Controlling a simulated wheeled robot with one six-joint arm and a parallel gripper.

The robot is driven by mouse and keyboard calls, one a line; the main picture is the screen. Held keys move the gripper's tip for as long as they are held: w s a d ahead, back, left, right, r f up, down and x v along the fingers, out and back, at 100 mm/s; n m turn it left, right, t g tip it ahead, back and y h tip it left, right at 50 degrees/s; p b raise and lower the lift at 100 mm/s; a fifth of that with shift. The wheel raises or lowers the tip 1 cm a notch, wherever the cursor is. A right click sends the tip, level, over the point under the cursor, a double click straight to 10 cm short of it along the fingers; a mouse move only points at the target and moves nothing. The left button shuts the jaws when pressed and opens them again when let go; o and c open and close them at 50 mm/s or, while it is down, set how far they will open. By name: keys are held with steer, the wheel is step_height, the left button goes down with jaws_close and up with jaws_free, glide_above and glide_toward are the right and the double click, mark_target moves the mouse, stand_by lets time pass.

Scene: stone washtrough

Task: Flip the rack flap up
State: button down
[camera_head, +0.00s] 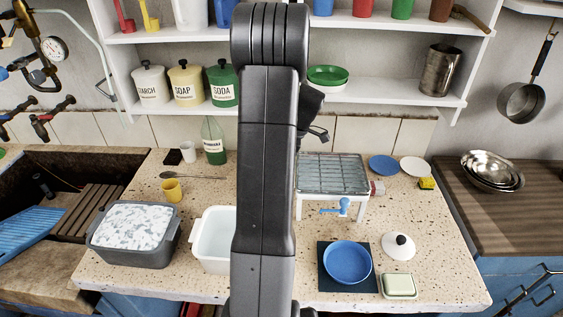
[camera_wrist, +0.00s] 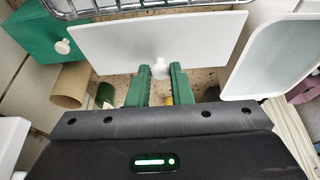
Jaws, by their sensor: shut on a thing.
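In the wrist view a plain white panel, the flap (camera_wrist: 115,45), spans the upper middle, with a small white knob (camera_wrist: 160,67) at its lower edge. My gripper (camera_wrist: 160,72) has its two green fingers shut on this knob, one on each side. Chrome wires of a rack (camera_wrist: 135,9) run just above the flap. I cannot tell the flap's exact tilt. In the head view a wire-topped rack (camera_head: 332,172) with white legs stands on the speckled worktop; my arm hides the fingers and the flap there.
In the head view a blue bowl (camera_head: 347,262), a white lid (camera_head: 398,247) and a grey tub (camera_head: 133,250) stand on the worktop. A shelf (camera_head: 390,97) hangs above.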

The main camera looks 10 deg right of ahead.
steer(key=shift+w+d+r, duration=0.1)
steer(key=shift+d+r, duration=0.05)
steer(key=shift+r, duration=0.1)
stand_by(0.3)
steer(key=c, duration=1.3)
jaws_free()
steer(key=shift+f, duration=0.1)
steer(key=b+v, duration=0.1)
steer(key=v, duration=0.6)
steer(key=b+v, duration=0.1)
steer(key=v, duration=0.6)
steer(key=shift+d+f, duration=0.1)
steer(key=shift+d, duration=0.15)
steer(key=x, duration=0.4)
steer(key=p+x, duration=0.1)
steer(key=x, duration=0.4)
steer(key=p+x, duration=0.1)
steer(key=x, duration=0.4)
steer(key=shift+a, duration=0.3)
